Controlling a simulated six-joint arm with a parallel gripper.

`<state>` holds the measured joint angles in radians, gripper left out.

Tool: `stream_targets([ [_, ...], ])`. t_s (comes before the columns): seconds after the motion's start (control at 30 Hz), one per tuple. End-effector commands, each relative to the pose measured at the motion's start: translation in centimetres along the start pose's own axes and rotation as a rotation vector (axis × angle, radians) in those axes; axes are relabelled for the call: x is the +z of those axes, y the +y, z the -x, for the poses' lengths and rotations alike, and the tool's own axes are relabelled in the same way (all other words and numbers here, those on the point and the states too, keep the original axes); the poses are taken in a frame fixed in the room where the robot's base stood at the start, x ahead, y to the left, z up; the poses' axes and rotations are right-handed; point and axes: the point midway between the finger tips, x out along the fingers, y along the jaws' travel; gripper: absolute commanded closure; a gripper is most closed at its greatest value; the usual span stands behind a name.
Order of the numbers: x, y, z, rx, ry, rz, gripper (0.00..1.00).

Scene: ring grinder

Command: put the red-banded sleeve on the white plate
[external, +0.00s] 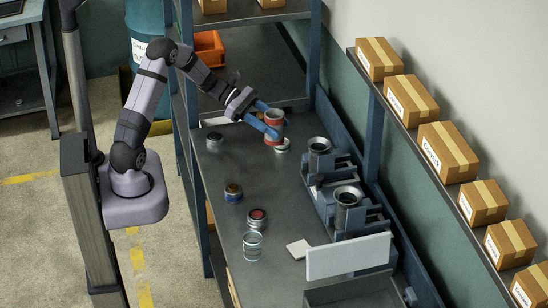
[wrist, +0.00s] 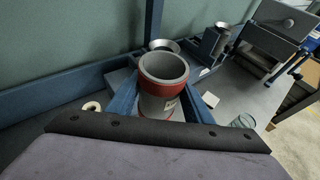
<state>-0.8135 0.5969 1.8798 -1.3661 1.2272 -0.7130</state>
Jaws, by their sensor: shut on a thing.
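The red-banded sleeve (external: 275,117) is a grey hollow cylinder with red bands, upright between the blue fingers of my gripper (external: 272,125) at the far part of the bench. In the wrist view the sleeve (wrist: 163,72) shows its open top and red upper band; my gripper (wrist: 162,105) is shut on its sides. Its lower end is partly hidden, and I cannot tell whether it touches the bench. A small white square plate (external: 299,248) lies flat and empty near the front of the bench, well away from the sleeve.
A pale ring (external: 282,146) lies just below the sleeve in the external view. Two grinder stations (external: 345,195) line the right side. A white upright panel (external: 349,255) stands beside the plate.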

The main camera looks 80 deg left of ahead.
Motion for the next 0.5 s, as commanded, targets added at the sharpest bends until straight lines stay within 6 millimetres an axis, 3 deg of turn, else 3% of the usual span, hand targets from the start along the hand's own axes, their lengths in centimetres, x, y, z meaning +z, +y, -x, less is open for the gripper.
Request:
stream_targets([
  [0.17, 3.1, 0.0, 1.3, 0.002, -0.001, -0.005, 0.77],
  [0.5, 5.1, -5.2, -5.5, -0.129, 0.002, -0.056, 0.77],
])
